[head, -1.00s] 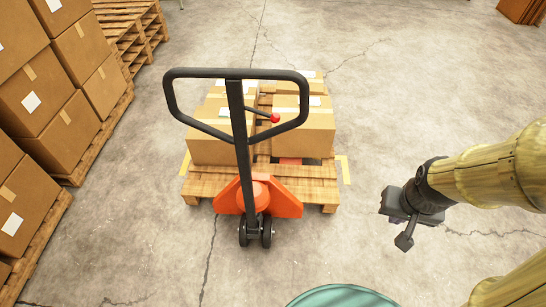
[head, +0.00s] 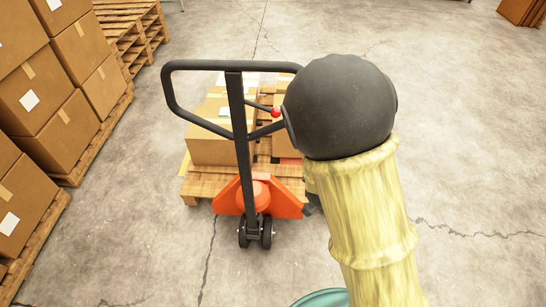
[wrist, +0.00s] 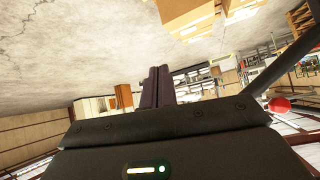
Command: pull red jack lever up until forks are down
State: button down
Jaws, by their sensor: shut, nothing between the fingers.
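The pallet jack's black handle loop (head: 168,92) stands upright in the head view, above its orange base (head: 280,202). The red-tipped lever (head: 276,112) lies inside the right part of the loop, close to my arm's dark joint in the picture. The red tip also shows at the right of the wrist view (wrist: 280,105), beside a dark handle bar. My gripper (wrist: 159,72) has its two dark fingers together and empty, pointing left of the red tip and apart from it. In the head view my arm hides the gripper. The forks are mostly hidden under the pallet.
A wooden pallet (head: 192,187) with cardboard boxes (head: 215,148) sits behind the jack. Stacked boxes (head: 62,130) on pallets line the left side. The concrete floor on the right is clear.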

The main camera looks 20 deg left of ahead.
jog(key=s+a+r+n+t+y+b, duration=0.1)
jog(key=a+r+t+y, duration=0.1)
jog(key=a, duration=0.5)
jog(key=s+a+r+n+t+y, duration=0.1)
jog(key=a+r+n+t+y, duration=0.1)
jog(key=a+t, duration=0.3)
jog(key=a, duration=0.3)
jog(key=shift+s+r+n+t+b, duration=0.2)
jog(key=shift+r+n+t+b, duration=0.1)
jog(key=shift+r+b, duration=0.1)
jog(key=shift+w+f, duration=0.1)
jog(key=shift+w, duration=0.05)
